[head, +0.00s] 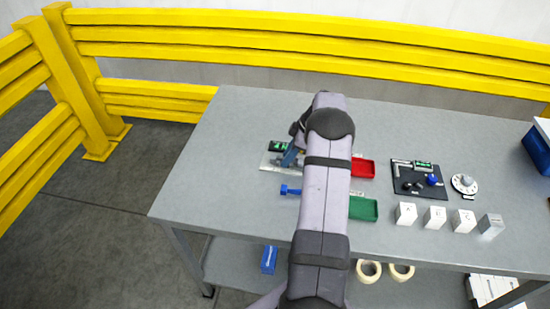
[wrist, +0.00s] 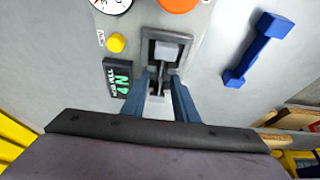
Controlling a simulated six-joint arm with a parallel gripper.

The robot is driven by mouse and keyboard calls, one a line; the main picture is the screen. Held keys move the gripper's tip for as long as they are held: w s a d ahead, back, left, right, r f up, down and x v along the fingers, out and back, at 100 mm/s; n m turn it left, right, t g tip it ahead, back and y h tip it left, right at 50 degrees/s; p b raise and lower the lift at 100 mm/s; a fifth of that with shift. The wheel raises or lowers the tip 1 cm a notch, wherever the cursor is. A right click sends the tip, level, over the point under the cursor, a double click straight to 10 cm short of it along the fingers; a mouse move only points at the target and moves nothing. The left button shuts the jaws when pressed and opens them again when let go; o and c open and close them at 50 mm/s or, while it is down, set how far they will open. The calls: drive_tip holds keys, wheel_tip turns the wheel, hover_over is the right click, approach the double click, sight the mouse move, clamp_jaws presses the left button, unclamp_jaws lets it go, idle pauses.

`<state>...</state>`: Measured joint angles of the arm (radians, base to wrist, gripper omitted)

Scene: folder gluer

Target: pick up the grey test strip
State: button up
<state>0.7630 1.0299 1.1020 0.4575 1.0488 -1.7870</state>
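My gripper (wrist: 161,82) is over a small bench tester (wrist: 206,22) in the wrist view. Its two blue fingers stand apart, with a gap between them, just in front of the tester's grey clamp (wrist: 167,48). A narrow grey piece, perhaps the test strip (wrist: 161,72), shows between the fingertips at the clamp. I see no clear contact with either finger. In the head view my arm hides most of the tester, and the strip cannot be made out.
A display (wrist: 117,78), yellow button (wrist: 116,43) and orange knob (wrist: 178,4) surround the clamp. A blue dumbbell-shaped part (wrist: 257,48) lies at right. Red (head: 363,168) and green (head: 363,209) trays and white blocks (head: 405,213) stand right of my arm.

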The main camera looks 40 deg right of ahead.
clamp_jaws()
wheel_tip(320, 180, up, 10)
drive_tip(key=b, duration=0.3)
idle(0.4)
drive_tip(key=shift+s+d, duration=0.1)
